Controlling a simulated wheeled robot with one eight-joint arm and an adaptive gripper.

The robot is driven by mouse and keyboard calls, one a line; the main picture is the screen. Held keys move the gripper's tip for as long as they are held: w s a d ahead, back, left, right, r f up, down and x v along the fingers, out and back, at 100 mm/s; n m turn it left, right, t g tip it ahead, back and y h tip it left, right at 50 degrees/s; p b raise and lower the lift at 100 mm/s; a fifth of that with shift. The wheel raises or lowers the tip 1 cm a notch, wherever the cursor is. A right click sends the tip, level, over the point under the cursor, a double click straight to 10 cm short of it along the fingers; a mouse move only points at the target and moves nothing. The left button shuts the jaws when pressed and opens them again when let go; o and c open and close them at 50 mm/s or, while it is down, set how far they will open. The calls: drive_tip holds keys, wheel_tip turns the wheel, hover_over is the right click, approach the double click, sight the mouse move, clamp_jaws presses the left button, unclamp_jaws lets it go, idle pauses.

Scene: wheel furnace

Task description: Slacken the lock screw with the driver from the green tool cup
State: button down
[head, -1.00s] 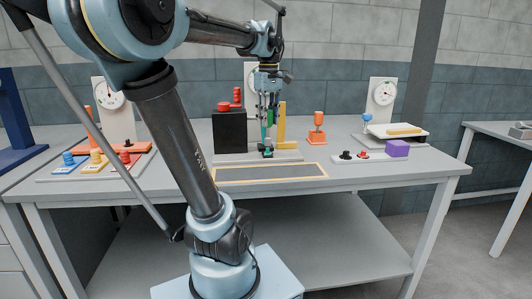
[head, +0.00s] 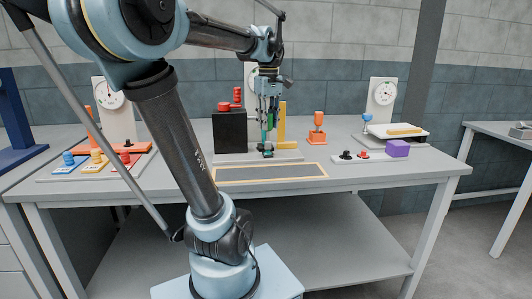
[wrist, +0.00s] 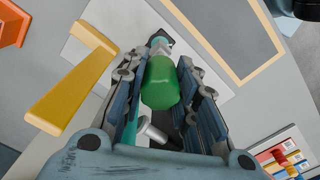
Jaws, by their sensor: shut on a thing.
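My gripper (head: 267,150) points down over the pale plate (head: 292,154) at the middle of the bench. It is shut on a green-handled driver (wrist: 161,84), whose handle stands between the fingers; it also shows in the head view (head: 271,119).
A yellow upright (head: 282,122) stands close beside the gripper. A black box with red knobs (head: 230,132) is to its left. An orange tool holder (head: 317,136) and a purple block (head: 397,148) are to the right. The framed dark mat (head: 270,173) in front is clear.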

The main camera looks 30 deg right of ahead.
drive_tip(key=shift+f, duration=0.85)
idle(0.5)
drive_tip(key=c, duration=1.2)
unclamp_jaws()
drive_tip(key=shift+r, duration=0.1)
